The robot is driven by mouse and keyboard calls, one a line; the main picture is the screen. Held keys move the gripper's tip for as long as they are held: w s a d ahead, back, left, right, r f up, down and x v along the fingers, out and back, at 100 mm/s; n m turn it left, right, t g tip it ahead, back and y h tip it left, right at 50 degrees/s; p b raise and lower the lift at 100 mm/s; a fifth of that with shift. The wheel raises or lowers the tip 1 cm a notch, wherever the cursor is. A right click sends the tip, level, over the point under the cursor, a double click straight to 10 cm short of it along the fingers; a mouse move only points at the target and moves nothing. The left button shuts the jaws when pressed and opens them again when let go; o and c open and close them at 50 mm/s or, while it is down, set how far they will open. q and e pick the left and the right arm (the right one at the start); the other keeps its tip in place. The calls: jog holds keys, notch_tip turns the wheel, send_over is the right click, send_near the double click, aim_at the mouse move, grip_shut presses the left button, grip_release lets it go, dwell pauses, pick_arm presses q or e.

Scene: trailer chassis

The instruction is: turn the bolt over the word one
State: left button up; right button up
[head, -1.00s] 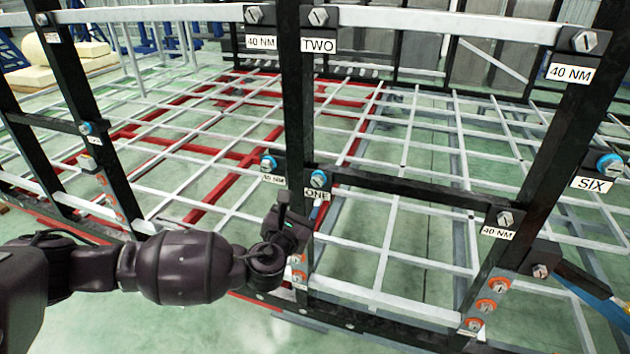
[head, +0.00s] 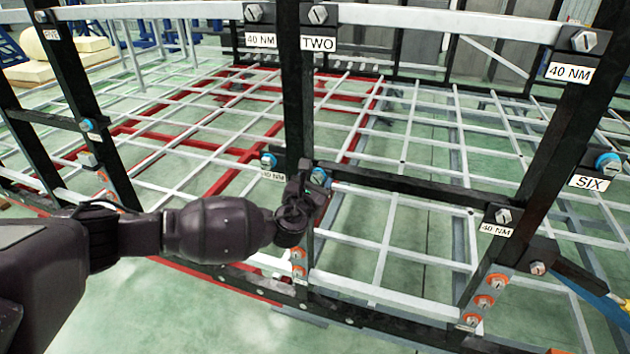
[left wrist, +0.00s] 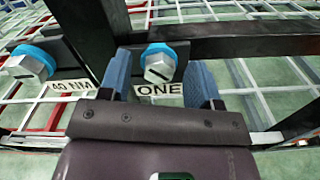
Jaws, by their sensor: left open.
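The bolt over the word ONE (left wrist: 158,65) has a silver slotted head and a blue collar. It sits on the black frame, and it also shows in the head view (head: 319,177), partly behind my gripper. The ONE label (left wrist: 159,89) lies just below it in the left wrist view; in the head view my gripper hides it. My left gripper (left wrist: 160,82) is open, with one blue finger on each side of the label, just below the bolt head. In the head view my left gripper (head: 312,190) is at the bolt. I cannot tell whether the fingers touch it. My right gripper is not in view.
A second blue-collared bolt (left wrist: 32,62) with a 40 NM label (left wrist: 70,87) is close on the left. A black crossbar (head: 400,187) runs right from the ONE bolt. The black upright (head: 298,100) stands above it. The TWO label (head: 318,44) is higher up.

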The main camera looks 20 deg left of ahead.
pick_arm(q)
jog(key=c, duration=0.9)
